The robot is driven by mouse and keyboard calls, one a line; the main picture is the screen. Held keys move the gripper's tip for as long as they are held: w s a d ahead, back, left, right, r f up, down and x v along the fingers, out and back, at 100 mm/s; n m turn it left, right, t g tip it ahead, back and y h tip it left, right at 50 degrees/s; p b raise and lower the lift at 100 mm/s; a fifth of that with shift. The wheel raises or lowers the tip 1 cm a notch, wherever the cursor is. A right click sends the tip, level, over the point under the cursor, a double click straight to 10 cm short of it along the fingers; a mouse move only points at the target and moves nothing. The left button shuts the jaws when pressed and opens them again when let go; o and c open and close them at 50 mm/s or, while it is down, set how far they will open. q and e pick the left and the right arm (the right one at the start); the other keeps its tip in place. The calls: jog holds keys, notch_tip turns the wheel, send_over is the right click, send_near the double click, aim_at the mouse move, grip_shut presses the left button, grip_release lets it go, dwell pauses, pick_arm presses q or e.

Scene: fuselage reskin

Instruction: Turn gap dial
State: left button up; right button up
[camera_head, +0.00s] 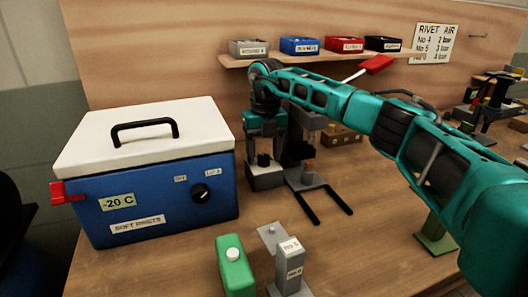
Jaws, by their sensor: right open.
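A small black knob (263,160), which may be the gap dial, stands on a grey block (265,179) at the base of a grey bench tool (304,150). The arm hides much of the bench tool's top. A red-handled lever (376,65) shows above the arm. My left gripper is not in view.
A blue cool box (160,190) with a white lid and black knob (200,193) stands left. A green bottle (234,268) and a grey labelled block (290,265) stand in front. A shelf (320,58) with several bins is behind. Bare wooden bench lies right of centre.

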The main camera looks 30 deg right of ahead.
jog(key=shift+c, duration=0.2)
jog(key=c, duration=1)
jog(key=shift+r+n+p, duration=0.2)
jog(key=shift+n+p, duration=0.2)
jog(key=shift+p, duration=0.15)
jog(key=shift+n+p, duration=0.9)
jog(key=shift+n, duration=0.4)
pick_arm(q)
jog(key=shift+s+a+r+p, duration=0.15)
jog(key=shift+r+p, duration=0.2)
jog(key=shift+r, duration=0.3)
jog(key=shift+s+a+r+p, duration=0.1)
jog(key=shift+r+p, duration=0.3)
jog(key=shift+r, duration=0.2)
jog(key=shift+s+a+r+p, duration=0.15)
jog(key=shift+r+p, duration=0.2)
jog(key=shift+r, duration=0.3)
pick_arm(e)
jog(key=shift+w+f+n, duration=0.1)
jog(key=shift+n, duration=1.8)
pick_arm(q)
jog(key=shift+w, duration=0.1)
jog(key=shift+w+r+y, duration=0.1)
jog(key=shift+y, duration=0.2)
pick_arm(e)
jog(key=o, duration=1)
